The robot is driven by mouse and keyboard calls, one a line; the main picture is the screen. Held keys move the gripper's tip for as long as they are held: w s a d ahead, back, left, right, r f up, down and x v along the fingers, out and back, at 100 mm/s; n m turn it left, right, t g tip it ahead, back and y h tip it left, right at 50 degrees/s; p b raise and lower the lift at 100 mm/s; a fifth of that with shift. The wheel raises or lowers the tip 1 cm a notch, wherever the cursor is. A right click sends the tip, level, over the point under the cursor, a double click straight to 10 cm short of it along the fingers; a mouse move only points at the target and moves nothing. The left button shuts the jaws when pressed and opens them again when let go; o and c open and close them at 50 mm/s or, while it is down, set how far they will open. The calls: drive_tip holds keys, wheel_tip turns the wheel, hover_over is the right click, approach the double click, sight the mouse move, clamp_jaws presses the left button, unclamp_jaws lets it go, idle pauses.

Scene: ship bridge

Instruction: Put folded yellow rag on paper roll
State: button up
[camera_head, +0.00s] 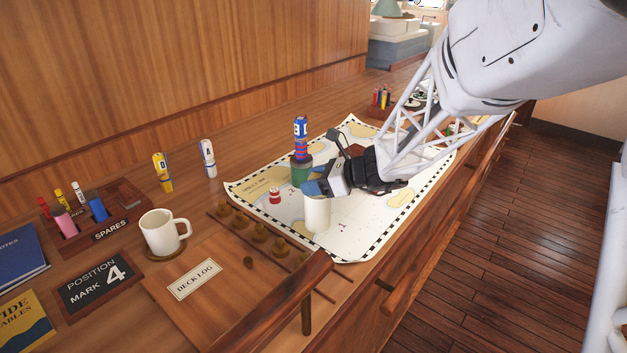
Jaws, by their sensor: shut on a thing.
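My gripper (318,180) is low over the chart, pointing left, with its blue fingertips at the upper end of an upright white cylinder, apparently the paper roll (317,215). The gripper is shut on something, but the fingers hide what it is. I cannot tell whether the fingertips touch the roll. I cannot make out a folded yellow rag anywhere; the yellow patches on the chart are printed.
A green cup-like holder (299,173) with a blue-and-red item above it stands just behind the fingertips. A small red-and-white item (274,196) is to the left. A white mug (162,232), spares rack (125,207) and wooden rail (300,285) are nearer.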

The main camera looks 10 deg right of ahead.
drive_tip(key=o, duration=0.9)
drive_tip(key=shift+f, duration=0.1)
drive_tip(key=shift+r, duration=0.2)
drive_tip(key=v, duration=1.2)
drive_tip(key=shift+s+f, duration=0.1)
